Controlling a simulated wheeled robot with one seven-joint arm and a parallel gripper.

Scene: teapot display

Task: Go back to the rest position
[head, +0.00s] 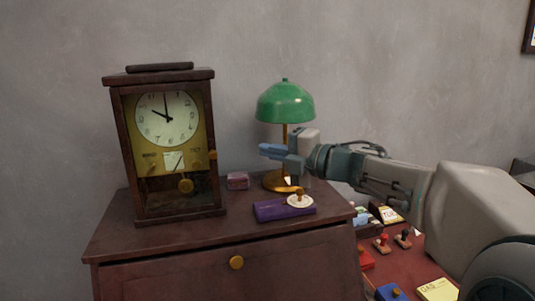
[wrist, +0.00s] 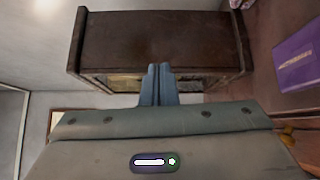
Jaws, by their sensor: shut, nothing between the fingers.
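My gripper (head: 272,151) is shut and empty in the head view. It is held in the air in front of the green lamp, above the cabinet top, pointing left toward the clock. Its two blue-grey fingers (wrist: 158,84) are together in the wrist view, with the dark wooden clock case beyond them. The wooden clock (head: 165,145) stands upright on the left of the cabinet. The green lamp (head: 286,103) stands behind my gripper, its stem partly hidden.
At lower right, a red desk (head: 408,268) carries stamps and small boxes. The wall (head: 400,70) above is bare.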

